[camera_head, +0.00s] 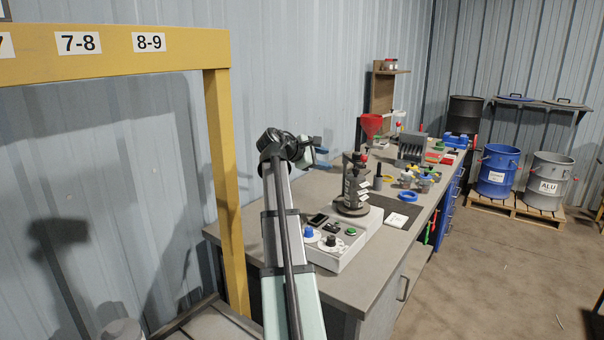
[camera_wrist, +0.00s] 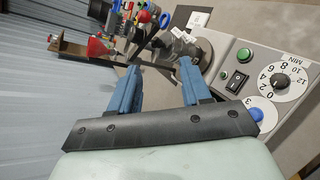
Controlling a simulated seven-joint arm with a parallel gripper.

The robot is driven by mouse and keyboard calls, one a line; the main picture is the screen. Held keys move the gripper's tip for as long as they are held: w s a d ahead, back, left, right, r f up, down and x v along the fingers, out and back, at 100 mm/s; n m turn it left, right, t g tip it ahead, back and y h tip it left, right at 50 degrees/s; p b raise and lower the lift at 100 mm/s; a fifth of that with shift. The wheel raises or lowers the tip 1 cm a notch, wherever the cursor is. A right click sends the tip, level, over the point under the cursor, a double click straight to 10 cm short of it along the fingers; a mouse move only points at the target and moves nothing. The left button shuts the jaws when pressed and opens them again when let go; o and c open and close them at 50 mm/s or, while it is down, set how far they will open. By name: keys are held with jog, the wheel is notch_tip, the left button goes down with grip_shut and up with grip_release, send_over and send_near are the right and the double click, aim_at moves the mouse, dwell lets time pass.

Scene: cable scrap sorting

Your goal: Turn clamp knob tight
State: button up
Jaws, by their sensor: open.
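A sieve shaker (camera_head: 335,240) with a pale control base stands on the grey workbench. A dark stack with clamp rods (camera_head: 355,192) rises from its round plate, and a dark piece at its top (camera_head: 355,157) looks like the clamp knob, too small to be sure. My gripper (camera_head: 322,157) is up and left of the stack in the head view, apart from it, with its blue fingers spread and empty. In the wrist view my gripper (camera_wrist: 160,66) has a clear gap between its fingers; the stack's grey round parts (camera_wrist: 186,48) show beyond the fingertips. The knob is not clearly made out there.
The base carries a blue knob (camera_wrist: 257,114), a numbered dial (camera_wrist: 278,82), a black switch (camera_wrist: 238,81) and a green button (camera_wrist: 244,56). A blue ring (camera_head: 406,196), a white card (camera_head: 396,220) and a red funnel (camera_head: 370,124) are on the bench. A yellow frame (camera_head: 226,190) stands at left.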

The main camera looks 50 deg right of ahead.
jog(key=a+f+m+t+h, duration=0.1)
jog(key=a+h, duration=0.3)
jog(key=a, duration=0.6)
jog(key=shift+w+f+t+h, duration=0.2)
jog(key=shift+f+t+h, duration=0.15)
jog(key=shift+t, duration=0.35)
jog(key=shift+a, duration=0.1)
